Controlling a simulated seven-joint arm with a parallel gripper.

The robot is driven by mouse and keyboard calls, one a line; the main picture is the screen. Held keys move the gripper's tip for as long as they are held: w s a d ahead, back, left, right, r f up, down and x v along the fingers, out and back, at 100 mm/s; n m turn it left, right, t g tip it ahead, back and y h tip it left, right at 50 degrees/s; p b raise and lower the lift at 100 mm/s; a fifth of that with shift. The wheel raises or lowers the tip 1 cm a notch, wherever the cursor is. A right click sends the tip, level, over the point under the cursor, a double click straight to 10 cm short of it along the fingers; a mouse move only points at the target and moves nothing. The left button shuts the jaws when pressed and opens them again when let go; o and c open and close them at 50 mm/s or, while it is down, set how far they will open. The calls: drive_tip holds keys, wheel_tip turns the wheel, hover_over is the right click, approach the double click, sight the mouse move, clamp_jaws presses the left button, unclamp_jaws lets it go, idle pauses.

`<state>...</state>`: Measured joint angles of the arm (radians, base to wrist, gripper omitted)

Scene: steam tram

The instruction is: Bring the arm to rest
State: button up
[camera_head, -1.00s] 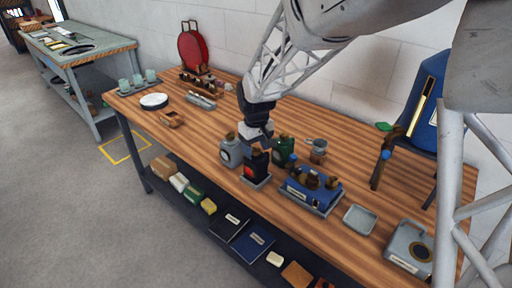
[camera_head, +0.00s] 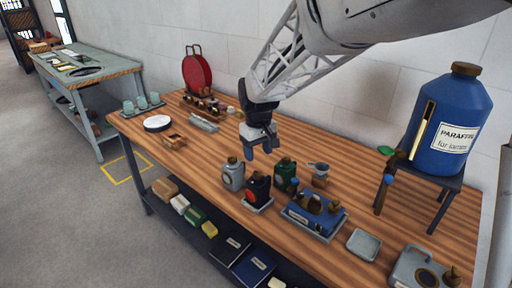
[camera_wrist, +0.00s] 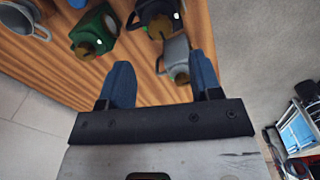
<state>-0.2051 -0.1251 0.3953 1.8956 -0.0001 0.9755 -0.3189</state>
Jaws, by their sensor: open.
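My gripper (camera_head: 262,146) hangs above the wooden workbench (camera_head: 330,158), in the air behind a cluster of bottles. Its two blue fingers are apart with nothing between them; they also show in the wrist view (camera_wrist: 160,85). Below and in front of it stand a grey bottle (camera_head: 233,175), a black bottle with a red mark (camera_head: 257,188) and a green bottle (camera_head: 285,174). In the wrist view the grey bottle (camera_wrist: 176,58) lies beyond the fingertips, apart from them as far as I can tell.
A blue tray of brown-capped items (camera_head: 314,212), a small grey dish (camera_head: 364,244) and a metal can (camera_head: 418,270) stand to the right. A large blue paraffin container (camera_head: 451,120) sits on a stand.

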drive_tip(key=shift+s+d+r, duration=0.25)
drive_tip(key=shift+s, duration=0.1)
drive_tip(key=s+d+r+m+t, duration=0.1)
drive_tip(key=s+d, duration=0.3)
drive_tip(key=s, duration=0.6)
drive_tip(key=s+d+r+m, duration=0.2)
drive_tip(key=s+d+m, duration=0.1)
drive_tip(key=s, duration=0.8)
drive_tip(key=s+d+r+m+t, duration=0.1)
drive_tip(key=s+d+r+m, duration=0.1)
drive_tip(key=s+d, duration=0.4)
drive_tip(key=s, duration=0.5)
drive_tip(key=shift+s+t, duration=0.2)
drive_tip(key=shift+t, duration=0.1)
idle(0.3)
